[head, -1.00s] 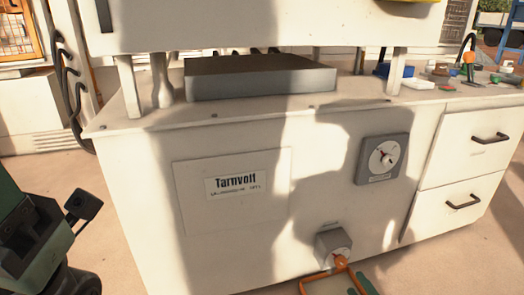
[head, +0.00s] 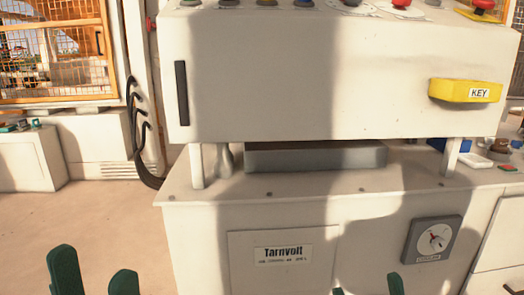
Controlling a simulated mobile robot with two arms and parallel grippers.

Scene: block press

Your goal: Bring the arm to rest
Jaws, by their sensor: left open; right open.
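My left gripper (head: 94,277) shows at the bottom left of the head view as two dark green fingertips with a clear gap between them. It is open and empty, over the floor to the left of the press cabinet (head: 195,240). My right gripper (head: 367,288) shows only as two green tips at the bottom edge, in front of the cabinet's front panel. It is open, with nothing visible between the tips. The rest of both arms is below the picture.
The press's upper housing (head: 300,75) carries buttons on top and a yellow KEY box (head: 465,91). A grey plate (head: 317,157) lies below it. A dial (head: 433,240) is on the cabinet front. Bare floor (head: 90,215) lies at the left.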

